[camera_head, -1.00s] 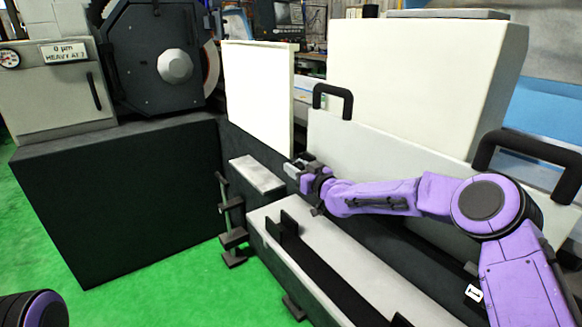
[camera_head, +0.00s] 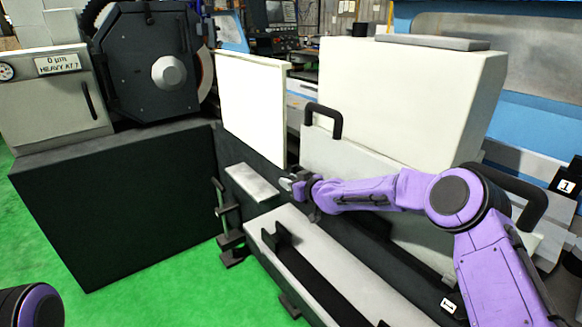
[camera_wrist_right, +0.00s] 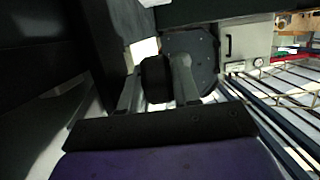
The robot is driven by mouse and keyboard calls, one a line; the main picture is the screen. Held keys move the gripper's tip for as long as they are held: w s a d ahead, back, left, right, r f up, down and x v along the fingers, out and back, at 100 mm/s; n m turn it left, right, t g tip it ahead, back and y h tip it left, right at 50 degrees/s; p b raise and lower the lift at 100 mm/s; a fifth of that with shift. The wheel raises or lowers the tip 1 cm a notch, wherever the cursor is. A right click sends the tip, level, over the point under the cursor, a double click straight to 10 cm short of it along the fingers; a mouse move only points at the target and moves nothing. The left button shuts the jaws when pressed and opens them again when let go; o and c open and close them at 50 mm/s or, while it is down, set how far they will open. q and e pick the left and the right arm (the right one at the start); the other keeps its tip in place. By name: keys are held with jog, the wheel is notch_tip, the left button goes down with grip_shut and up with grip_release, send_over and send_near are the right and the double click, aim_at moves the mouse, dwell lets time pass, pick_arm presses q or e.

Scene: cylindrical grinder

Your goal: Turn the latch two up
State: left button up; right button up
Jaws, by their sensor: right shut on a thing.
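My right gripper (camera_head: 288,185) is just below the lower right corner of the upright white panel (camera_head: 250,105). In the right wrist view, its two pale fingers (camera_wrist_right: 158,82) stand on both sides of a dark rounded piece (camera_wrist_right: 155,72), and they are shut on it. I cannot tell for sure that this piece is latch two, because no label for it is readable. Two tags marked 1 show in the head view, one at the right edge (camera_head: 567,187) and one low on the right (camera_head: 448,305). My left gripper is out of view.
A grey cover with a black handle (camera_head: 323,118) stands behind my right arm. A long pale bed with a black rail (camera_head: 320,280) lies below it. The dark grinder housing (camera_head: 150,65) is at the back left. Green floor (camera_head: 160,300) is clear in front.

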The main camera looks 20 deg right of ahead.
jog(key=g+p, duration=0.1)
jog(key=p, duration=0.1)
jog(key=g+p, duration=0.1)
jog(key=p, duration=0.2)
jog(key=shift+r+g+h+p, duration=0.3)
jog(key=shift+r+h+p, duration=0.05)
jog(key=shift+h, duration=0.05)
jog(key=shift+w+f+g, duration=0.1)
jog(key=shift+f+g, duration=0.2)
jog(key=shift+g, duration=0.2)
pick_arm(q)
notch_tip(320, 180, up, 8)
pick_arm(e)
jog(key=shift+f+g+h, duration=0.1)
jog(key=shift+g+h, duration=0.4)
jog(key=shift+g, duration=0.3)
jog(key=o, duration=0.7)
